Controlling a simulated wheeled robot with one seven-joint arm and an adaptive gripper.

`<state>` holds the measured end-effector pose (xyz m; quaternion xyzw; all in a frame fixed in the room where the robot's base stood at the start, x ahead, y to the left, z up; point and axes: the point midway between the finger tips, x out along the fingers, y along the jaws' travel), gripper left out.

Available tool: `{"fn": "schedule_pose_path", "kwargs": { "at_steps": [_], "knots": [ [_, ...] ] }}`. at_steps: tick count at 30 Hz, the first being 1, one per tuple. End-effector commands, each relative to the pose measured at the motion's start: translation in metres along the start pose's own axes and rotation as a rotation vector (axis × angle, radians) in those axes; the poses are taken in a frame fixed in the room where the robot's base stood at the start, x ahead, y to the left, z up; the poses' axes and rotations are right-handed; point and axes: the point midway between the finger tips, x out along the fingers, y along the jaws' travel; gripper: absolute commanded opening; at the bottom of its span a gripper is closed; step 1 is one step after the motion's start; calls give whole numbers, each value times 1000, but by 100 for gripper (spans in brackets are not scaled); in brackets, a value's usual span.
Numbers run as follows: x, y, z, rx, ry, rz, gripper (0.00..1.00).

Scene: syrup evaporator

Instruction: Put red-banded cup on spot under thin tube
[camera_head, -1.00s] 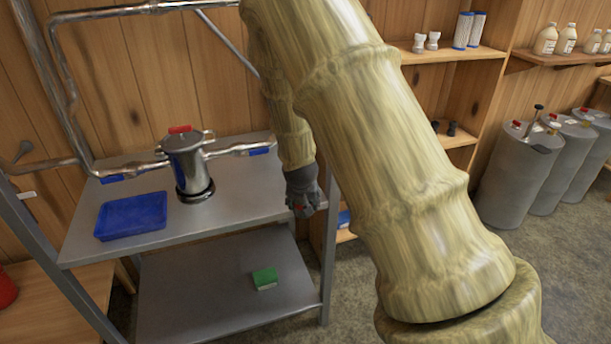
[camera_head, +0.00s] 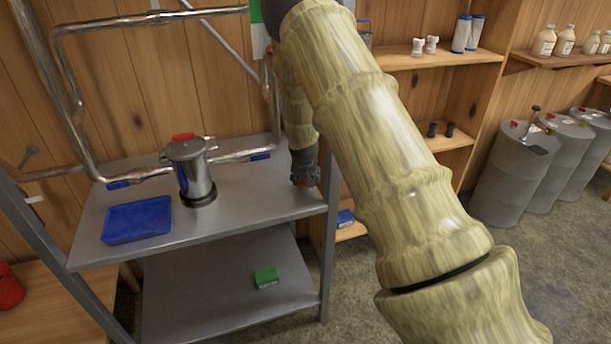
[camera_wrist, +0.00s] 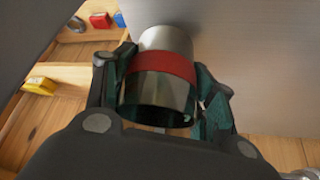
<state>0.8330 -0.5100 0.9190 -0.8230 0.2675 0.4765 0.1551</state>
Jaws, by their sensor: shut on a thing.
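The red-banded cup (camera_wrist: 160,70) is a shiny metal cup with a red band round its middle. In the wrist view it sits between the two fingers of my gripper (camera_wrist: 160,95), which is shut on it. A thin tube (camera_head: 278,105) comes down near the wall behind my arm. The spot under it is hidden or cannot be told.
On the metal shelf top (camera_head: 240,190) stand a lidded steel canister (camera_head: 188,165) with pipes and a blue tray (camera_head: 137,219). A green sponge (camera_head: 266,276) lies on the lower shelf. Wooden shelves and grey drums (camera_head: 515,170) are at the right.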

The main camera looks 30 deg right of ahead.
Motion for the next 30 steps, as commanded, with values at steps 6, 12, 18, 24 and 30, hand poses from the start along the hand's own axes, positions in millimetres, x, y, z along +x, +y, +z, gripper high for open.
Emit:
{"fn": "schedule_pose_path", "kwargs": {
  "at_steps": [6, 12, 18, 24, 30],
  "knots": [
    [5, 0, 0, -1, -1, 1, 32],
    [7, 0, 1, 0, 0, 0, 32],
    [10, 0, 2, 0, -1, 0, 32],
    [8, 0, 2, 0, -1, 0, 78],
    [8, 0, 2, 0, 0, 0, 78]
  ]
}}
